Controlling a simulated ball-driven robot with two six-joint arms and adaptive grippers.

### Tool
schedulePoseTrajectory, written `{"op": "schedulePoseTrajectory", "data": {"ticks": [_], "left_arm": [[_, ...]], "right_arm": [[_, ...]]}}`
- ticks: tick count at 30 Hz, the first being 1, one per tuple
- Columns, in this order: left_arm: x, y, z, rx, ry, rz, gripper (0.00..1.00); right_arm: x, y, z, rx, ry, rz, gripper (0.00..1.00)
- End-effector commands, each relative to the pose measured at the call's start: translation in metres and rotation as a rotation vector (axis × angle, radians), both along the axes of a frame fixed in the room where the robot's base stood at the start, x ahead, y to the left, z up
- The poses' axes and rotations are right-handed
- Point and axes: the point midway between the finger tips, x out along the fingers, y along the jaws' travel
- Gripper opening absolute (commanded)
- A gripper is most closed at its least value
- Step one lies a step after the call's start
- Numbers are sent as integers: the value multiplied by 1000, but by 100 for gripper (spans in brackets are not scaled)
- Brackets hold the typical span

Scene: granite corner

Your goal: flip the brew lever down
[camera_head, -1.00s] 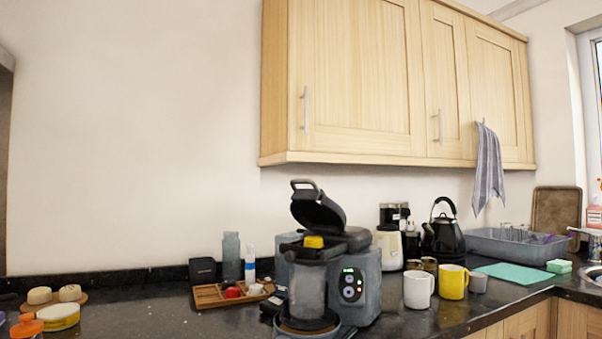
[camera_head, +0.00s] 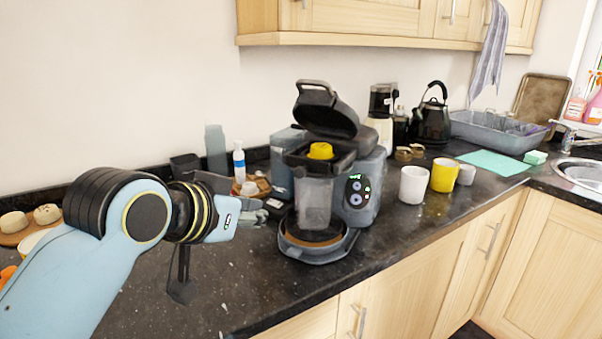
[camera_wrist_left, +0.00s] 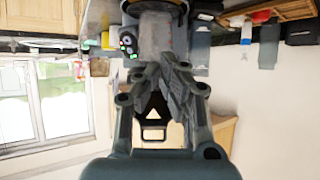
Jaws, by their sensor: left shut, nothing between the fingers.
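The coffee machine (camera_head: 372,190) stands on the dark counter with its lid (camera_head: 327,112) tilted up and open. The brew lever (camera_head: 315,87) is the loop handle at the top of the raised lid. A yellow pod (camera_head: 320,150) sits in the opened head. My left gripper (camera_head: 268,208) is shut and empty, left of the machine and well below the lever. In the left wrist view, the scene looks upside down; the gripper's fingers (camera_wrist_left: 177,78) are together in front of the machine, whose lit panel (camera_wrist_left: 128,43) shows.
A white mug (camera_head: 413,185), a yellow mug (camera_head: 444,176) and a grey cup (camera_head: 466,175) stand right of the machine. The wall cabinet (camera_head: 380,20) hangs above.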

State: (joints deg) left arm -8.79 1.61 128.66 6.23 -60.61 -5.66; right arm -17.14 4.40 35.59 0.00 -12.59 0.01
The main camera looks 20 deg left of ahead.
Motion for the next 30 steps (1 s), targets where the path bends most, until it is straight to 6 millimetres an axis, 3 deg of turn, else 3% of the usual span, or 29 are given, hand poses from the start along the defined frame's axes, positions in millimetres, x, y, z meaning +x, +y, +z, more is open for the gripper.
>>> {"op": "schedulePoseTrajectory", "data": {"ticks": [1,6,9,12,16,25,30], "left_arm": [[24,-6,37,-20,-106,-7,0],[70,-18,144,-64,-405,-25,0],[81,-21,187,-80,-520,-30,0],[86,-23,212,-91,-587,-31,0],[88,-23,224,-95,-619,-32,0],[89,-23,223,-95,-618,-33,0],[102,-25,226,-94,-617,-33,0]], "right_arm": [[0,-1,1,-1,0,0,40],[0,-6,4,-7,1,2,40],[0,-9,6,-10,1,3,40],[-1,-9,6,-10,1,3,40],[-1,-7,6,-8,2,2,40],[-2,0,6,0,3,0,40],[-2,3,9,4,3,-1,40]]}}
